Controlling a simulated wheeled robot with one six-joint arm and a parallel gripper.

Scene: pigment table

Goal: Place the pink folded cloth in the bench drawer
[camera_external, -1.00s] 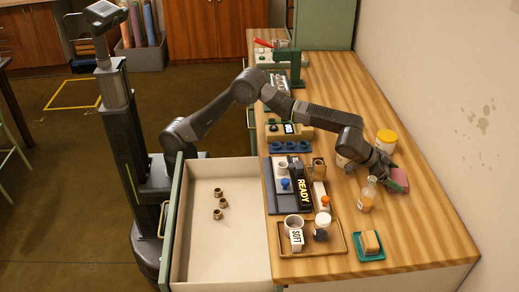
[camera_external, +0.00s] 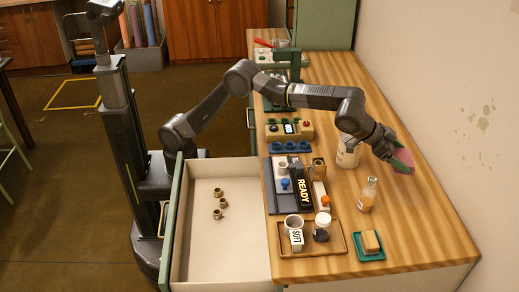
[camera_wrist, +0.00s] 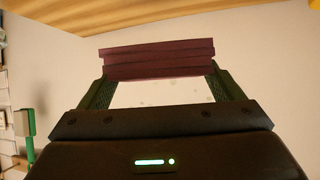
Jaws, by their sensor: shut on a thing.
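The pink folded cloth (camera_external: 405,161) is in my gripper (camera_external: 398,160) above the right side of the bench, near the wall. In the wrist view the folded cloth (camera_wrist: 158,59) shows dark pink and layered, between the two fingers of my gripper (camera_wrist: 158,78). My gripper is shut on it. The bench drawer (camera_external: 202,262) is pulled open at the left front of the bench.
A bottle of orange liquid (camera_external: 367,196) and a white jar (camera_external: 347,153) stand near my gripper.

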